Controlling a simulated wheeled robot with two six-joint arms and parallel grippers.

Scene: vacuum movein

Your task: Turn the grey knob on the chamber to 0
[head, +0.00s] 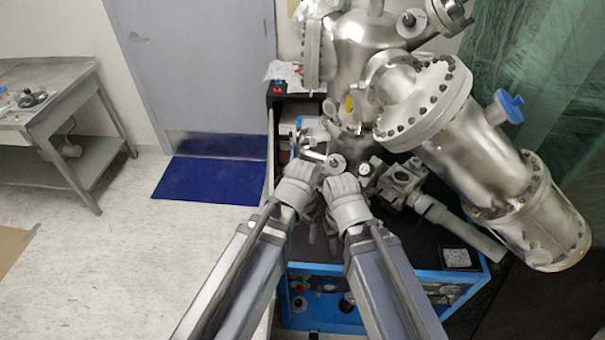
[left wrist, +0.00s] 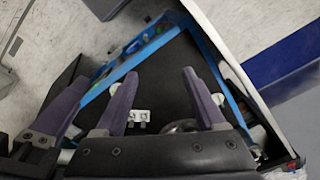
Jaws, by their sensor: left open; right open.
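The metal chamber (head: 362,45) stands above a black-topped blue cart. A small round grey knob (head: 336,162) shows low on its front, just beyond my grippers. Another dark-centred grey knob (head: 411,20) sits at the top; I cannot tell which one the task means, and no dial numbers are legible. My left gripper (head: 299,172) and right gripper (head: 341,185) are side by side below the lower knob, seemingly apart from it. In the left wrist view the left gripper (left wrist: 160,72) has its purple fingers spread with nothing between them. The right gripper is open; its fingertips are partly hidden.
A large flanged cylinder with a blue handle (head: 510,105) juts out at right. A valve body (head: 403,180) lies right of my grippers. The blue cart (head: 470,284) is below. A steel table (head: 75,125) stands at left, with open floor between.

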